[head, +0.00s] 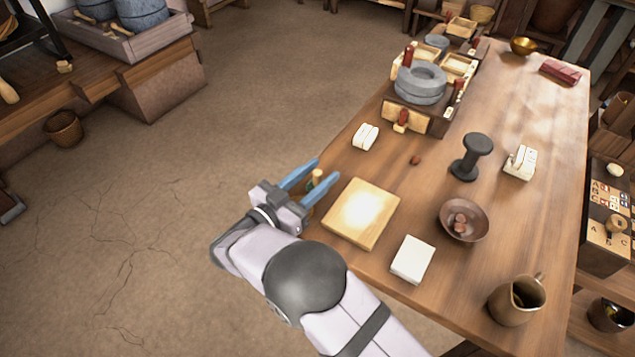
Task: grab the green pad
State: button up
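I cannot make out any plainly green pad in the head view. My gripper (327,169) is over the left edge of the table, with its two blue fingers spread apart. A small yellowish, faintly greenish object (316,178) shows between the fingers. It is partly hidden, and I cannot tell what it is or whether the fingers touch it. A pale square wooden board (361,213) lies flat just right of the gripper. A white rectangular block (412,260) lies nearer me, right of my arm.
The wooden table (400,190) also holds a brown bowl (464,219) with small pieces, a dark spool-shaped stand (471,157), a jug (516,299), white blocks (519,162) and a grey quern (420,83). Bare floor (150,220) lies to the left.

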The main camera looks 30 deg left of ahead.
aim_at(318, 171)
jog(key=shift+c, duration=0.4)
grip_shut()
jog(key=shift+r, duration=0.1)
notch_tip(318, 171, up, 10)
jog(key=shift+f, duration=0.1)
